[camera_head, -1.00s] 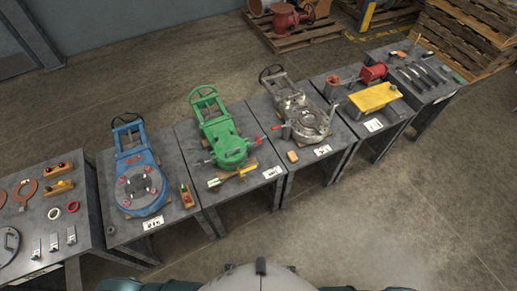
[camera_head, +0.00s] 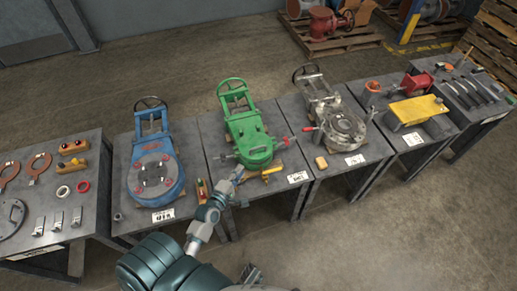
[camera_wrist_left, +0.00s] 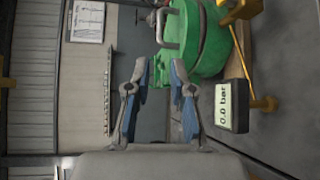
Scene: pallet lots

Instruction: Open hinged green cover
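The green valve body (camera_head: 240,115) lies on a dark table in the middle of the row, with a handwheel at its far end. Its round green cover (camera_head: 258,148) is at the near end and lies flat, looking closed. In the left wrist view the green part (camera_wrist_left: 208,42) is beyond the fingers, at the upper right. My left gripper (camera_head: 238,175) is just in front of the cover's near left edge. In the wrist view its two fingers (camera_wrist_left: 157,95) are apart with nothing between them. Contact with the green part cannot be told. My right gripper does not show.
A blue valve (camera_head: 155,170) stands on the table to the left and a grey metal valve (camera_head: 340,125) to the right. The floor in front is clear.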

